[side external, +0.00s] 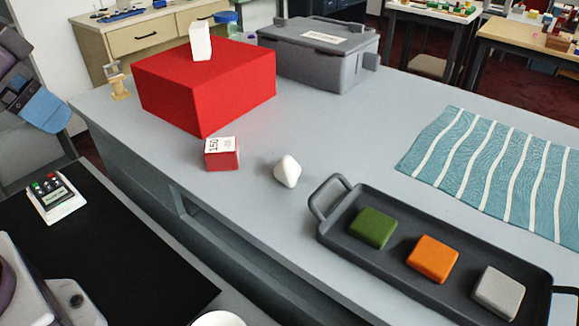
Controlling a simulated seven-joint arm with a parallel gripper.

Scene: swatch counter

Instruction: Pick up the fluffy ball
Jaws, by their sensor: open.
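I see nothing that is clearly a fluffy ball. A small white faceted piece (287,171) sits alone on the grey counter (330,130), near the middle of the side external view; it looks smooth and angular rather than fluffy. A dark tray (333,234) at the front right holds three rounded square blocks in a row: green (373,228), orange (433,259) and grey (498,292). Part of my arm shows at the left edge, off the counter, but no gripper fingers are in view.
A large red box (205,88) stands at the back left with a white block (201,42) on top. A small red block labelled 150 (222,154) lies before it. A lidded grey bin (318,55) stands behind; a teal striped cloth (500,170) lies right.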

